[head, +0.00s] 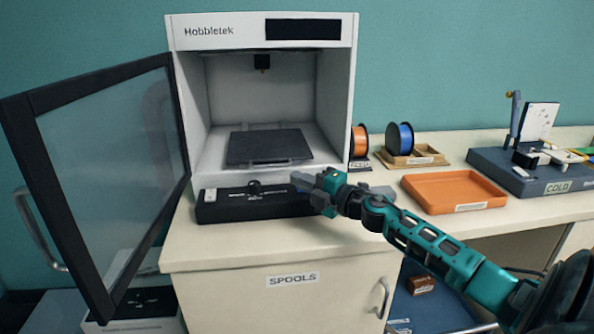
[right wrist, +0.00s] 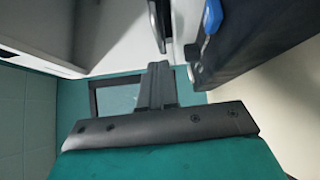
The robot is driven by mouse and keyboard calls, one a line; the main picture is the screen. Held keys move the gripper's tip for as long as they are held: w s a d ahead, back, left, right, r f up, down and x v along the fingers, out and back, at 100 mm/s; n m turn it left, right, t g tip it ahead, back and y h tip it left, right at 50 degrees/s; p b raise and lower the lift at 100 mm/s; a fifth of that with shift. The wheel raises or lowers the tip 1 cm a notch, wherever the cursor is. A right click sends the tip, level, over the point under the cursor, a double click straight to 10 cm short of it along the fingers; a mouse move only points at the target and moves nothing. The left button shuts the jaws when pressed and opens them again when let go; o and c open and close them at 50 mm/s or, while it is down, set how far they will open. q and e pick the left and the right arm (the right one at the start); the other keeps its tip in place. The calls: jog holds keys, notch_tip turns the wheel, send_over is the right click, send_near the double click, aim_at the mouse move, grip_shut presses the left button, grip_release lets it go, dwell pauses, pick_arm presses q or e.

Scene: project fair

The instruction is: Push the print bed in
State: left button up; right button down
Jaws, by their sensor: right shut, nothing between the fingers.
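The print bed (head: 268,145) is a dark flat plate inside the white printer (head: 340,110), whose front stands open. My right gripper (head: 304,180) is in front of the printer's right front corner, just to the right of and nearer than the bed, with the fingers pointing left. It is shut and empty; its grey fingers (right wrist: 158,88) are together in the right wrist view. I cannot tell whether the fingertips touch anything. My left gripper is not in view.
The printer's glass door (head: 110,150) is swung open at the left. An orange tray (head: 420,196), filament spools (head: 399,138) and a blue-grey board (head: 505,180) stand to the right.

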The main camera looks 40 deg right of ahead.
aim_at(285, 165)
jog(key=shift+w+d+r+b, duration=0.1)
jog(key=shift+w+d, duration=0.25)
jog(key=shift+w, duration=0.35)
jog(key=shift+w+d+f+b, duration=0.15)
jog(key=shift+w+d, duration=0.2)
jog(key=shift+w, duration=0.35)
jog(key=shift+w+d+r+b, duration=0.15)
jog(key=shift+w+d, duration=0.2)
jog(key=shift+w, duration=0.35)
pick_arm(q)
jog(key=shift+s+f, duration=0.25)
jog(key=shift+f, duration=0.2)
